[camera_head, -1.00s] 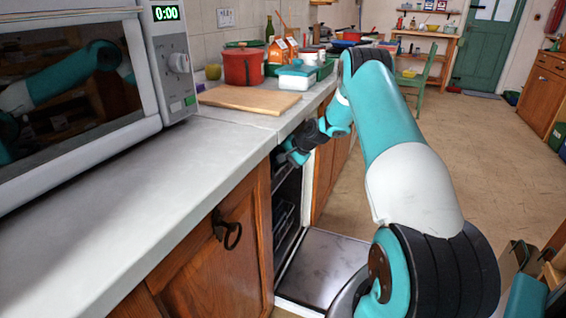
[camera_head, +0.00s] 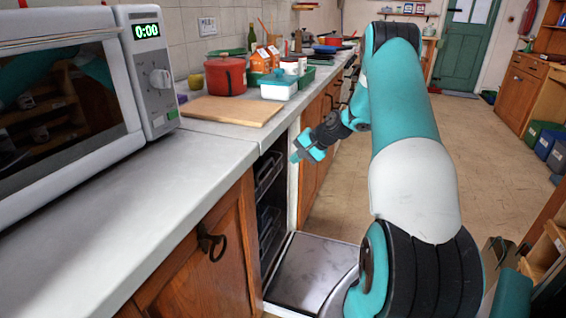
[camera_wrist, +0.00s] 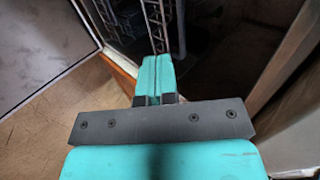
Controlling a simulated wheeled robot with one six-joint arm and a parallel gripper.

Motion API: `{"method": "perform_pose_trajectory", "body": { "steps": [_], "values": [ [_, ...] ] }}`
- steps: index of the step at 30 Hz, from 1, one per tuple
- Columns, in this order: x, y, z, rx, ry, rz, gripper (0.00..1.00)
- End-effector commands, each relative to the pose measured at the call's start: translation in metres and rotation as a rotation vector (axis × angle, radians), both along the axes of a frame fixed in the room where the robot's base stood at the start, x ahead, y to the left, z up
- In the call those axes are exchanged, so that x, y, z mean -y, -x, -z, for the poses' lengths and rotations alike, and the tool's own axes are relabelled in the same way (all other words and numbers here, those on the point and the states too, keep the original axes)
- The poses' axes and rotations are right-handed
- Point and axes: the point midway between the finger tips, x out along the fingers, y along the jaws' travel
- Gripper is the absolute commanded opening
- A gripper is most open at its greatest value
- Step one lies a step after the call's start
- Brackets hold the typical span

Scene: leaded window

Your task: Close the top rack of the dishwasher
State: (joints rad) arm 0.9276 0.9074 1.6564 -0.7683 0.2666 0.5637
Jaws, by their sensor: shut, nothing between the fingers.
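The dishwasher stands under the counter with its door (camera_head: 312,268) lowered flat. Its dark interior is seen at a steep angle. The top rack (camera_head: 267,174) shows as a grey wire edge inside the opening, apparently pushed in; its exact depth is hard to tell. My gripper (camera_head: 296,157) is shut and empty, outside the opening near its far side and just below counter height. In the wrist view the shut fingertips (camera_wrist: 159,62) point toward the dark interior. Wire rack parts (camera_wrist: 157,22) show beyond them, and I cannot tell whether they touch.
The counter (camera_head: 190,165) runs along the left with a microwave (camera_head: 155,80), a cutting board (camera_head: 232,109) and a red pot (camera_head: 225,76). A wooden cabinet (camera_head: 215,270) flanks the dishwasher on the near side. The floor (camera_head: 490,160) to the right is clear.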

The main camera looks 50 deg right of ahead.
Motion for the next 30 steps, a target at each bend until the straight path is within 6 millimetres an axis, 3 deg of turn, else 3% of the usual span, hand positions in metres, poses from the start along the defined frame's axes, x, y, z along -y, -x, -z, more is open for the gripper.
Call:
{"method": "perform_pose_trajectory", "body": {
  "steps": [3,8,14,24,30],
  "values": [
    [-0.002,0.017,0.017,0.081,-0.052,0.005,0.00],
    [-0.006,0.022,0.032,0.155,-0.070,0.011,0.00],
    [-0.016,0.001,0.051,0.157,-0.068,0.007,0.00],
    [-0.039,-0.052,0.094,0.156,-0.068,0.008,0.00],
    [-0.048,-0.078,0.085,0.156,-0.066,0.010,0.00]
  ]
}}
